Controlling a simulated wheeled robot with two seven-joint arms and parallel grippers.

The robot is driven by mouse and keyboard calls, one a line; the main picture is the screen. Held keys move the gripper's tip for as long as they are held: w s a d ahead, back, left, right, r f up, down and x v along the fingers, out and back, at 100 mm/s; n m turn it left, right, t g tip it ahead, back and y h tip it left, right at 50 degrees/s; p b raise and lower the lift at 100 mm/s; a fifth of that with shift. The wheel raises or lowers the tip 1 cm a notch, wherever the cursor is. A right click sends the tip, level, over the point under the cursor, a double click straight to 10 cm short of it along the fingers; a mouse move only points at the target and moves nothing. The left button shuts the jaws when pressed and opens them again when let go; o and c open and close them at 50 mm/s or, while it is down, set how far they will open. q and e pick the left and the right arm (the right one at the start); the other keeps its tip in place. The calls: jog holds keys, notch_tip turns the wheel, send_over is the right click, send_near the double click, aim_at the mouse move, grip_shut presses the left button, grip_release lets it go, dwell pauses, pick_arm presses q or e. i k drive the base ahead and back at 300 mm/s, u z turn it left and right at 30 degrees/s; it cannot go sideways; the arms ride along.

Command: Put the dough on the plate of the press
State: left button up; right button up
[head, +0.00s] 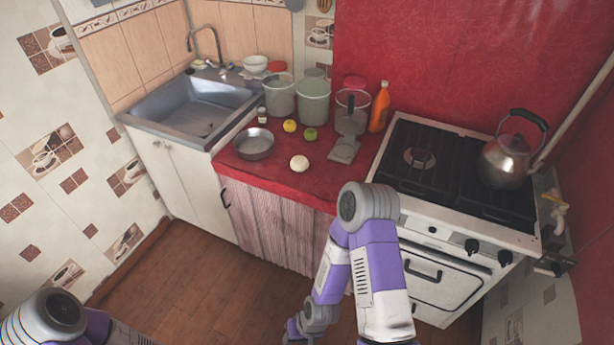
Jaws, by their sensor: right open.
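The dough (299,163) is a pale round ball on the red counter, left of the press. The press (345,148) is a grey metal tool with a flat base and an upright part at its back. It stands near the counter's right end beside the stove. No dough lies on its visible base. My right gripper (292,333) is low at the bottom edge, in front of the cabinet and well below the dough. It is open, small and partly cut off. My left arm shows at the bottom left, but its gripper is out of view.
A grey metal bowl (254,144) stands left of the dough. A yellow ball (290,126) and a green one (310,134) lie behind it. Tall pots (314,104) and an orange bottle (379,108) stand at the back. The stove (440,185) with a kettle (507,160) is right.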

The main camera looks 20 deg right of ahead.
aim_at(344, 151)
jog(key=u, duration=0.5)
jog(key=i, duration=1)
jog(key=z, duration=0.65)
